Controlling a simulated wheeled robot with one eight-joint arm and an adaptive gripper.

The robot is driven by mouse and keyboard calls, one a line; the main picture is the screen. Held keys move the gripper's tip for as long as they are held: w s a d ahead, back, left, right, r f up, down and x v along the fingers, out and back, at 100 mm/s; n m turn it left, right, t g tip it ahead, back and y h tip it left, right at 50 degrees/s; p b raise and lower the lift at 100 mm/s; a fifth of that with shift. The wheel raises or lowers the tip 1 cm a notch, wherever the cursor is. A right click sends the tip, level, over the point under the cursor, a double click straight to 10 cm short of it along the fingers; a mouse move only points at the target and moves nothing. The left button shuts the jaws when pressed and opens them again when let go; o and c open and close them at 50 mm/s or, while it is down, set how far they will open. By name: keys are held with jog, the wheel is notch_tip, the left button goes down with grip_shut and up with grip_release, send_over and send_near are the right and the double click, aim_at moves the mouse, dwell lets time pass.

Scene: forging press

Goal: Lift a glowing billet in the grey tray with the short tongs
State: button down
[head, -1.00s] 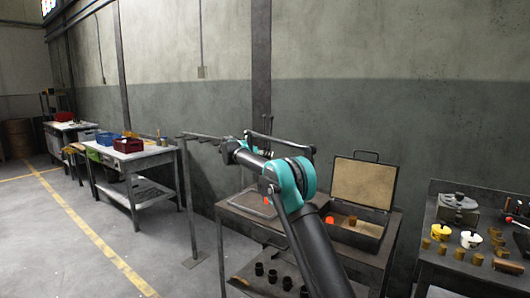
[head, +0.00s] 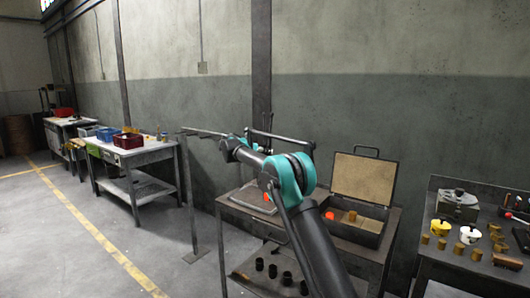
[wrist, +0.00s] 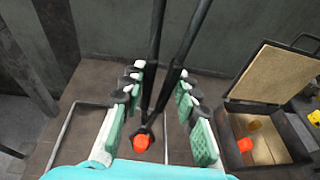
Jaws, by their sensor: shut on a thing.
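In the wrist view my gripper (wrist: 161,76) is closed around the dark short tongs (wrist: 172,76), whose two long handles run up and out of the top of the picture. The tongs' jaws reach a glowing orange billet (wrist: 141,142) over the grey tray (wrist: 66,122). I cannot tell whether the jaws grip the billet or whether it is clear of the tray floor. In the head view the tray (head: 240,197) and the glowing billet (head: 267,197) show partly behind my arm; the gripper's hold is not clear there.
An open-lidded box (head: 366,232) stands right of the tray, with another glowing billet (head: 329,216) and a brown block (head: 352,216) in it. Dark cylinders (head: 273,271) stand on the shelf below. A bench with cups (head: 470,237) is at right. A post (head: 190,195) stands at left.

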jog(key=shift+f, duration=0.8)
dwell(0.7)
jog(key=c, duration=1.5)
grip_release()
jog(key=shift+o, duration=0.4)
jog(key=shift+o, duration=0.5)
jog(key=shift+o, duration=0.7)
jog(key=shift+r, duration=0.1)
